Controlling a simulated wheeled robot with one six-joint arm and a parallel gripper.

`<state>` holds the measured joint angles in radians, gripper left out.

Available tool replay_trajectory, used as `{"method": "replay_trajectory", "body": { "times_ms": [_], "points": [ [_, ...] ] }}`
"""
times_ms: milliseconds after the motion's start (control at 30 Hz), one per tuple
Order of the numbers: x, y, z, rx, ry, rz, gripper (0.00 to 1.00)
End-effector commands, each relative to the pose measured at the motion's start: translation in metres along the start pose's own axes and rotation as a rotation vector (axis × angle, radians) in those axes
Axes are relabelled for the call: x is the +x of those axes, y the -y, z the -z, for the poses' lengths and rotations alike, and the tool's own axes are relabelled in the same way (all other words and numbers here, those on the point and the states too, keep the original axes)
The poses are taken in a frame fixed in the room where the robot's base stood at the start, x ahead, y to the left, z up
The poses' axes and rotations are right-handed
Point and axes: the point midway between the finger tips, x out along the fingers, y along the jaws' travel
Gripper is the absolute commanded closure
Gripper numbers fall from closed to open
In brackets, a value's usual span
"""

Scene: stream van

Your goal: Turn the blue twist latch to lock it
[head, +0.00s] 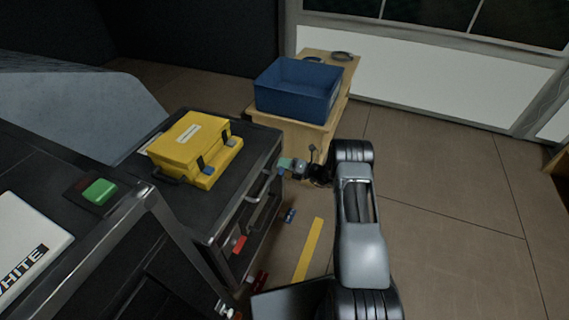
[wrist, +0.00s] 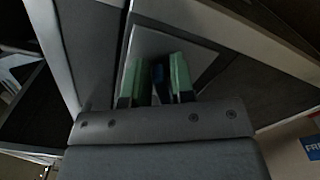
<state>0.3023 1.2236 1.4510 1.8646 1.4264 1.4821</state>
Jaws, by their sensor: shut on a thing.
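A small blue spot beside the fingers there is too small to make out.
A yellow case (head: 190,145) lies on the cabinet top. A metal handle (head: 262,208) and a red piece (head: 240,244) are on the cabinet front. A blue bin (head: 297,90) stands on a wooden box behind. Brown floor at right is open.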

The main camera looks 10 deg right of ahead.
Motion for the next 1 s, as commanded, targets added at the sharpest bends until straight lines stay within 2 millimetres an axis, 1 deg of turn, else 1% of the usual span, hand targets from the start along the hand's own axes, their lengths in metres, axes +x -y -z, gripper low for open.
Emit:
{"method": "replay_trajectory", "body": {
  "times_ms": [200, 500, 700, 1000],
  "points": [
    [-0.0007, 0.0039, 0.0023, 0.199, -0.003, 0.001, 1.00],
    [-0.0008, 0.0079, 0.0038, 0.409, -0.004, 0.001, 1.00],
    [-0.0008, 0.0093, 0.0046, 0.496, -0.004, 0.001, 1.00],
    [-0.0009, 0.0102, 0.0054, 0.550, -0.004, 0.002, 1.00]
  ]
}}
